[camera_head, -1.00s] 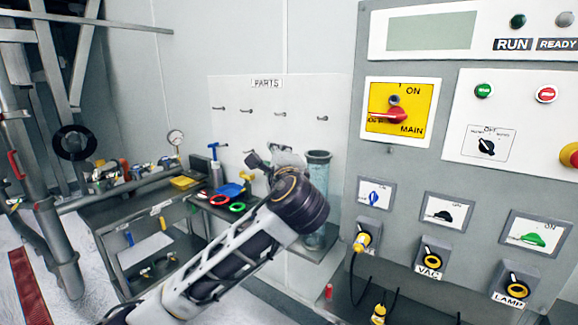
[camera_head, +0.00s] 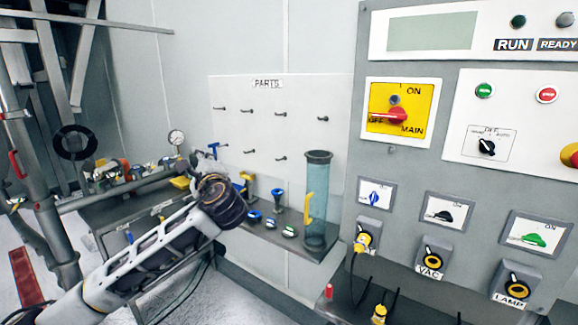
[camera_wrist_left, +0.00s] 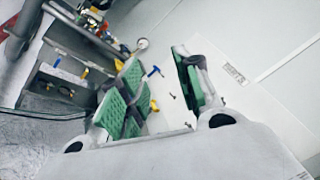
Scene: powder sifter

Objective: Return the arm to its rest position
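My left arm (camera_head: 160,250) reaches in from the lower left in the head view, its dark wrist in front of the left end of the parts shelf. My left gripper is mostly hidden behind that wrist. In the left wrist view my left gripper (camera_wrist_left: 160,88) shows two green-padded fingers spread apart, with nothing between them. It is clear of the shelf tools as far as I can see. My right arm and gripper are not in view.
A shelf (camera_head: 275,240) holds a clear cylinder (camera_head: 317,200), a blue funnel-like part (camera_head: 278,196) and small tools. A pegboard panel (camera_head: 290,130) is behind. A control cabinet (camera_head: 400,170) stands at right. A cluttered workbench (camera_head: 165,195) stands at left.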

